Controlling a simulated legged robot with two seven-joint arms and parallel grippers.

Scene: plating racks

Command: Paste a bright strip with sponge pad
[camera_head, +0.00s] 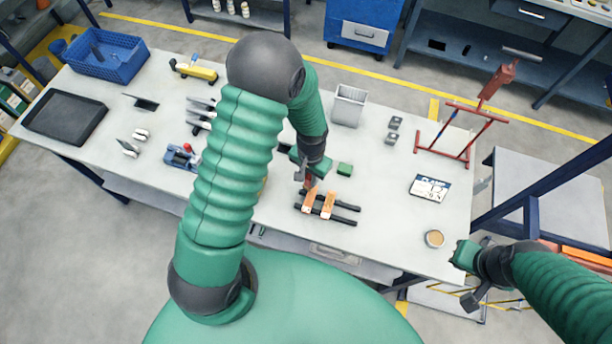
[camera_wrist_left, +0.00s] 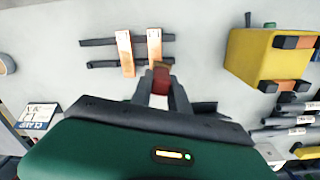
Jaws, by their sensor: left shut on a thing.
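Two copper-orange strips, the left one (camera_head: 309,201) and the right one (camera_head: 327,206), lie across two black bars (camera_head: 343,221) on the table. They also show in the left wrist view (camera_wrist_left: 125,52). My left gripper (camera_head: 308,184) is shut on a small reddish-brown block (camera_wrist_left: 161,78), which looks like a pad. The block is close to the end of one strip; I cannot tell whether they touch.
My left arm hides the table's middle. A yellow box (camera_wrist_left: 268,60) stands beside the bars in the wrist view. A metal bin (camera_head: 349,106), red stand (camera_head: 443,158), label card (camera_head: 430,187) and cup (camera_head: 434,239) are to the right. Table between bars and card is clear.

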